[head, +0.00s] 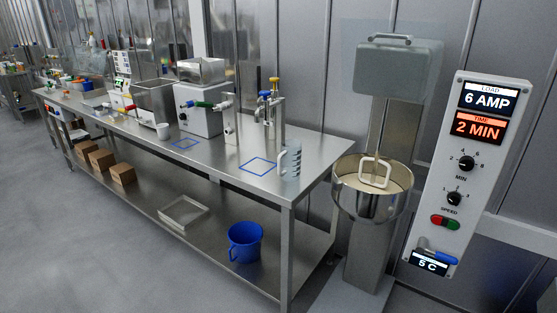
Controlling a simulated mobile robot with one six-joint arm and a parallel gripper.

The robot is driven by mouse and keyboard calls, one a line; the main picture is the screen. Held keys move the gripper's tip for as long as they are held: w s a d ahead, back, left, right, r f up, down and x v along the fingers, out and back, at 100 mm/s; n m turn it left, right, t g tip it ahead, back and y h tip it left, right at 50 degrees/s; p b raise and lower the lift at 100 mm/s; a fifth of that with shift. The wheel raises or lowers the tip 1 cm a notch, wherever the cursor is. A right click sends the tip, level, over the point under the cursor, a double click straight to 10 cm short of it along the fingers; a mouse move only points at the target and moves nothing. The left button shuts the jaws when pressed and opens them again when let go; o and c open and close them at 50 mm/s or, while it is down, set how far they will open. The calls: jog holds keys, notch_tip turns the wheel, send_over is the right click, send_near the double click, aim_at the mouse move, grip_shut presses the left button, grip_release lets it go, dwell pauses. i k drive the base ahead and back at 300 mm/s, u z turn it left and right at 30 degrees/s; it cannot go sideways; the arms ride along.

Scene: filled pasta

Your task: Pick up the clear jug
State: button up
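The clear jug (291,161) stands upright on the steel table (318,168), close to its right end. It is a see-through, bluish measuring jug with its handle to the left. It stands just right of a blue square outline (258,166) marked on the tabletop. Nothing is touching the jug, and its contents cannot be told. My gripper does not show in the head view.
A steel fixture with blue and yellow valves (269,110) stands behind the jug. A mixer bowl (345,198) and a control panel (467,165) stand to the right. A blue bucket (245,243) sits on the lower shelf. The floor (90,245) in front is clear.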

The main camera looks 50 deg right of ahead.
aim_at(289, 160)
jog(key=u, duration=0.1)
jog(key=i, duration=0.95)
jog(key=u, duration=0.35)
